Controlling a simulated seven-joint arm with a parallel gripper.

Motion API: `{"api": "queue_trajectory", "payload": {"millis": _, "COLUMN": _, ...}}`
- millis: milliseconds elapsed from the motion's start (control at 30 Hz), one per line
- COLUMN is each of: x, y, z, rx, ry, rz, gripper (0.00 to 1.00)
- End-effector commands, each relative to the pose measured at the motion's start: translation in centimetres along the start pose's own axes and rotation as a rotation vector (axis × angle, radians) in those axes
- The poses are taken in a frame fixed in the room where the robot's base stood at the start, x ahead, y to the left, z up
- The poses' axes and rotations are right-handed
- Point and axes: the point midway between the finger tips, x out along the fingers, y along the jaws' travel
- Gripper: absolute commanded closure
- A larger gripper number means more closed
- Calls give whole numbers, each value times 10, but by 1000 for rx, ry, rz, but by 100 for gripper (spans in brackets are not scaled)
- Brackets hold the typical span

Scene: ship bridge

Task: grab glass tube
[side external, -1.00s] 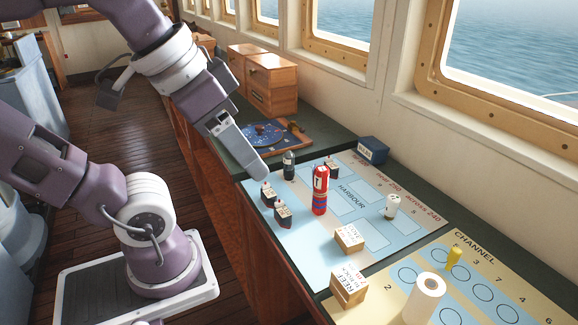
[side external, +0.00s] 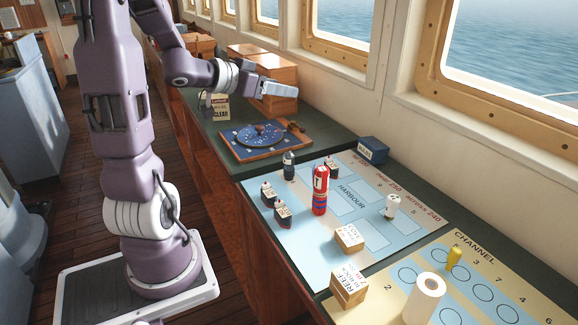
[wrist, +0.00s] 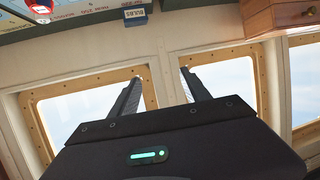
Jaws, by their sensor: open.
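I cannot pick out a glass tube for certain in either view. A small dark bottle-like piece (side external: 289,166) stands upright at the left far edge of the harbour chart, and a small whitish cylinder (side external: 391,207) stands at its right side; neither is clearly glass. My gripper (side external: 296,92) is raised in front of the wooden drawers, well above the counter and away from the chart pieces. In the wrist view my gripper (wrist: 160,76) has its two fingers wide apart with nothing between them, facing the windows.
The harbour chart (side external: 285,218) holds a red bottle (side external: 320,192), dark ship blocks (side external: 283,214) and a wooden block (side external: 349,239). A blue bulbs box (side external: 372,150) also shows in the wrist view (wrist: 135,14). The wooden drawers (side external: 272,75) and a blue disc board (side external: 262,138) stand behind.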

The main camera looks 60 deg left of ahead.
Motion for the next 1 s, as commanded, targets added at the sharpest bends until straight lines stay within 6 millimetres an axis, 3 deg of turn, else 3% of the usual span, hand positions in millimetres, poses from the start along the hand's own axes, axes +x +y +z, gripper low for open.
{"api": "queue_trajectory", "payload": {"millis": 33, "x": 6, "y": 0, "z": 19, "rx": -13, "ry": -10, "rz": 1, "gripper": 45}}
{"api": "queue_trajectory", "payload": {"millis": 300, "x": 41, "y": 0, "z": 114, "rx": -10, "ry": -10, "rz": -4, "gripper": 45}}
{"api": "queue_trajectory", "payload": {"millis": 500, "x": 63, "y": 0, "z": 170, "rx": 0, "ry": -3, "rz": -4, "gripper": 45}}
{"api": "queue_trajectory", "payload": {"millis": 667, "x": 74, "y": 0, "z": 181, "rx": 9, "ry": 3, "rz": -3, "gripper": 45}}
{"api": "queue_trajectory", "payload": {"millis": 1000, "x": 131, "y": -5, "z": 184, "rx": 10, "ry": 4, "rz": -1, "gripper": 45}}
